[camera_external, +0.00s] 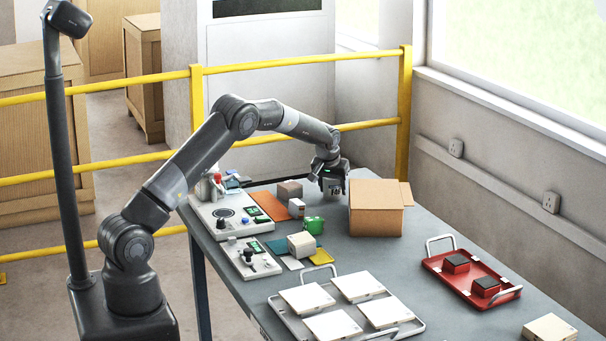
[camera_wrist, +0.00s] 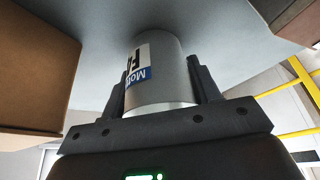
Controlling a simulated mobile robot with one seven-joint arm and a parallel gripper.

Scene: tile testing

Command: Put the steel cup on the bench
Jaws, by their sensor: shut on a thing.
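The steel cup (camera_wrist: 170,85) is a grey metal cylinder with a white and blue label. It sits between the two dark fingers of my gripper (camera_wrist: 158,88), which is shut on it. In the external view the cup (camera_external: 333,190) shows small under my gripper (camera_external: 331,182), at the far side of the grey bench (camera_external: 385,260), left of the cardboard box. I cannot tell whether the cup's base touches the bench or hangs just above it. The bench also fills the upper part of the wrist view (camera_wrist: 85,40).
The cardboard box (camera_external: 375,215) stands close beside the cup. A metal tray with white tiles (camera_external: 297,325) and a red tray (camera_external: 470,282) are nearer. Bare bench lies between box and trays.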

